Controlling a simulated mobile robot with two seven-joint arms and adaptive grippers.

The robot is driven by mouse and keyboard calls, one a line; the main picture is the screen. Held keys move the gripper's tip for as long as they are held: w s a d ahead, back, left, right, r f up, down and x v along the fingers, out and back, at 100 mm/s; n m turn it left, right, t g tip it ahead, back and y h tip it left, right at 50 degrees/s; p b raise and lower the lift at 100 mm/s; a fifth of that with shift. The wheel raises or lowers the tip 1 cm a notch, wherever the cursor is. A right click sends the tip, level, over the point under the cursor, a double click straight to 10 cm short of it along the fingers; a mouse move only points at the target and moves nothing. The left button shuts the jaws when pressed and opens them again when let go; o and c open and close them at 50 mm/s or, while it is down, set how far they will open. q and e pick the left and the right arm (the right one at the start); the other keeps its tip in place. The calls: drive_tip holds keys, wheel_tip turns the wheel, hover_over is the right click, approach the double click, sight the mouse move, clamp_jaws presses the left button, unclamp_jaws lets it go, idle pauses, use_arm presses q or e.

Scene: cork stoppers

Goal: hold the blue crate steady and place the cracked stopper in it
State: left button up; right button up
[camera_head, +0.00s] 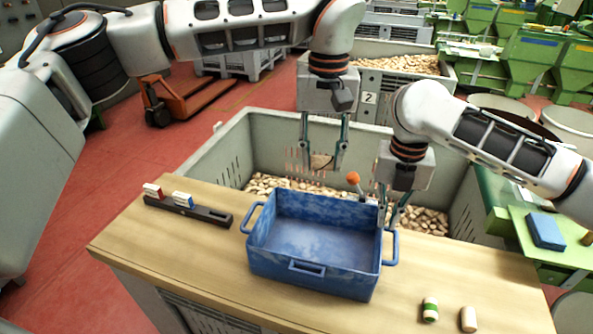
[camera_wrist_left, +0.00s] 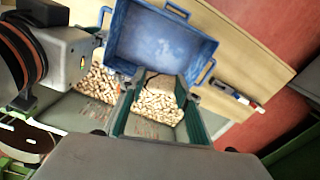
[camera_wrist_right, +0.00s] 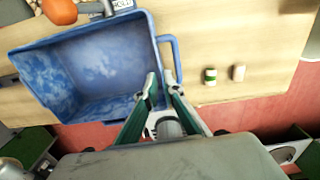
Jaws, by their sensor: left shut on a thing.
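The blue crate (camera_head: 315,240) stands upright and empty on the wooden bench, a handle at each end. My left gripper (camera_head: 322,163) is above the cork bin, behind the crate, shut on a brown stopper (camera_head: 320,161). I cannot make out a crack in it. In the left wrist view the gripper (camera_wrist_left: 153,82) points toward the crate (camera_wrist_left: 160,40). My right gripper (camera_head: 390,215) is at the crate's back right corner, a finger on each side of the wall. The right wrist view shows its fingertips (camera_wrist_right: 160,85) below the crate's handle (camera_wrist_right: 170,58); whether they press the wall is unclear.
A large grey bin (camera_head: 215,155) of cork pieces lies behind the bench. A dark rack (camera_head: 190,208) holds red- and blue-banded stoppers. A green-banded stopper (camera_head: 430,310) and a plain stopper (camera_head: 468,319) stand at front right. An orange knob (camera_head: 353,178) rises behind the crate.

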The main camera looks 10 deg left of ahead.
sight(378, 250)
use_arm(q)
drive_tip(key=shift+d+r, duration=0.15)
drive_tip(key=shift+d, duration=0.05)
use_arm(e)
drive_tip(key=shift+f, duration=0.5)
wheel_tip(378, 250, down, 11)
clamp_jaws()
use_arm(q)
wheel_tip(378, 250, down, 13)
idle(1.7)
